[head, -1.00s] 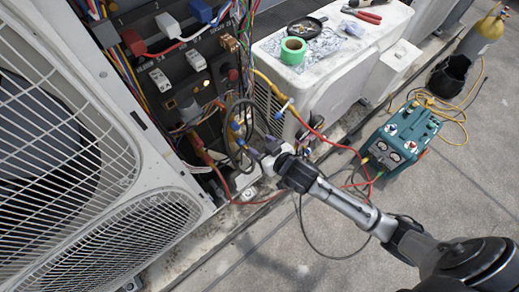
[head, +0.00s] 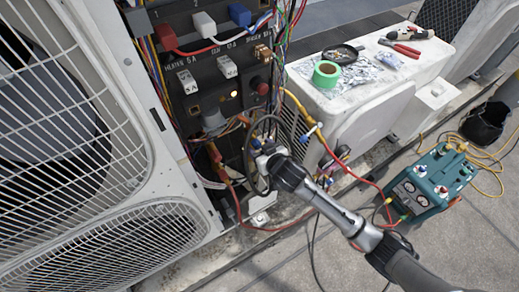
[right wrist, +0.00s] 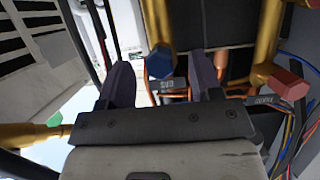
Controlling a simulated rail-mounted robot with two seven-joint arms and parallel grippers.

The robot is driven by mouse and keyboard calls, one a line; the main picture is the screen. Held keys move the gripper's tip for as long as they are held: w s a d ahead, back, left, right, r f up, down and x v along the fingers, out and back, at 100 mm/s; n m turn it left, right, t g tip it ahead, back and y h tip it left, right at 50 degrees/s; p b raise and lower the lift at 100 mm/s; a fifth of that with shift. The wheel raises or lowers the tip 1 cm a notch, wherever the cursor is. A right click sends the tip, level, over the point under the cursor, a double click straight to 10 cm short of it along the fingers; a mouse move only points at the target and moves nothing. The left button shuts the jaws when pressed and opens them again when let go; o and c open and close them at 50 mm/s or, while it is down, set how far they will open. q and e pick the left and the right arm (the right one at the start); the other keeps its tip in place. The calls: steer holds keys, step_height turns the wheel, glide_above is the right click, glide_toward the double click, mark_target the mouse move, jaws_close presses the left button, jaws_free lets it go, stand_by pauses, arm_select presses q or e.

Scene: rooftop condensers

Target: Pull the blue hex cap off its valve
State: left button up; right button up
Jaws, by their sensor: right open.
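The blue hex cap (right wrist: 160,62) is on a brass-coloured valve pipe (right wrist: 156,22) in the right wrist view. A small tag reading GAS (right wrist: 167,86) is by the cap. My right gripper (head: 263,158) is open at the lower part of the condenser's open electrical panel. In the right wrist view its two dark fingers stand on either side of the cap, with a gap to each, and hold nothing. In the head view the gripper and wires hide the cap. My left gripper is not in view.
A red hex cap (right wrist: 290,84) sits on another brass pipe to the right. Loose wires and a red hose (head: 358,178) run close to my right arm. A white unit (head: 350,105) carries green tape (head: 326,74) and tools. A teal machine (head: 430,182) stands on the roof.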

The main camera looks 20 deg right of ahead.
steer(key=shift+w+f, duration=0.15)
steer(key=shift+w, duration=0.2)
jaws_close()
stand_by(0.8)
